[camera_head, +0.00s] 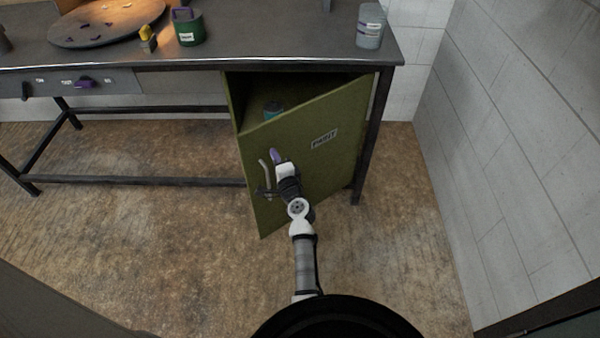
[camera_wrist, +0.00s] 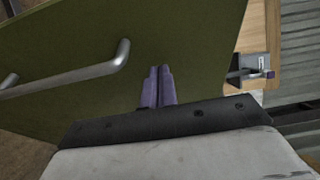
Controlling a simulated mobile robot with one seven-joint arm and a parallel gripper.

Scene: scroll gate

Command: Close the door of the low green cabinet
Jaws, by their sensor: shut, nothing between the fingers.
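The low green cabinet (camera_head: 236,100) stands under the right end of the workbench. Its green door (camera_head: 325,165), with a label (camera_head: 324,139), is partly open, hinged at the right and swung out toward me. My gripper (camera_head: 274,156) is at the door's outer face, just right of the metal bar handle (camera_head: 263,176). In the wrist view my purple fingertips (camera_wrist: 158,72) are together and empty, close to the door (camera_wrist: 190,40). The handle (camera_wrist: 75,75) lies to their left, apart from them. I cannot tell whether the fingertips touch the door.
A teal can (camera_head: 272,109) is inside the cabinet. The dark workbench (camera_head: 300,50) carries a round board (camera_head: 105,25), a green container (camera_head: 188,28) and a grey can (camera_head: 370,27). A bench leg (camera_head: 374,135) stands right of the door. Floor at left is clear; a white wall (camera_head: 500,130) bounds the right.

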